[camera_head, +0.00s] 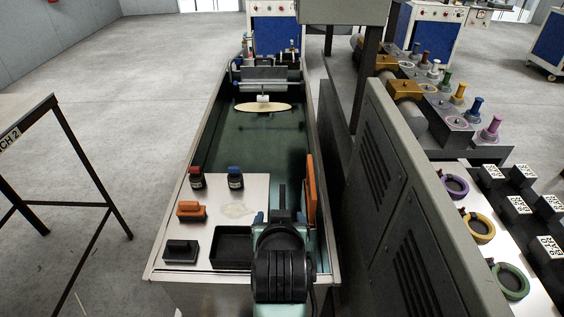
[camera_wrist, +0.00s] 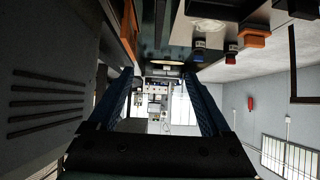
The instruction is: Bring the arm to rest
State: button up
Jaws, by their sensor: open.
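My gripper (camera_head: 283,216) is at the lower middle of the head view, over the near end of a long trough. It points away from me along the trough. In the wrist view my gripper (camera_wrist: 165,82) shows two blue-sided fingers spread wide apart with nothing between them. The wrist view looks sideways and is turned over, with the floor and wall to the right. In the head view my black wrist hides part of the trough's near right corner.
The trough (camera_head: 308,100) has a white board (camera_head: 225,245) holding two bottles (camera_head: 235,178), an orange block (camera_head: 190,211), a black block (camera_head: 181,249) and a black tray (camera_head: 231,247). An orange panel (camera_head: 311,190) stands close right of my gripper. A grey cabinet (camera_head: 400,200) stands farther right.

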notch_tip(320, 180, up, 26)
jog(key=s+t+b, duration=0.1)
jog(key=s+t, duration=0.1)
jog(key=t, duration=0.5)
jog(key=s+r+t+b, duration=1)
jog(key=s+r, duration=0.3)
notch_tip(320, 180, up, 23)
jog(key=p, duration=2.3)
jog(key=shift+w, duration=0.2)
jog(key=shift+d, duration=0.1)
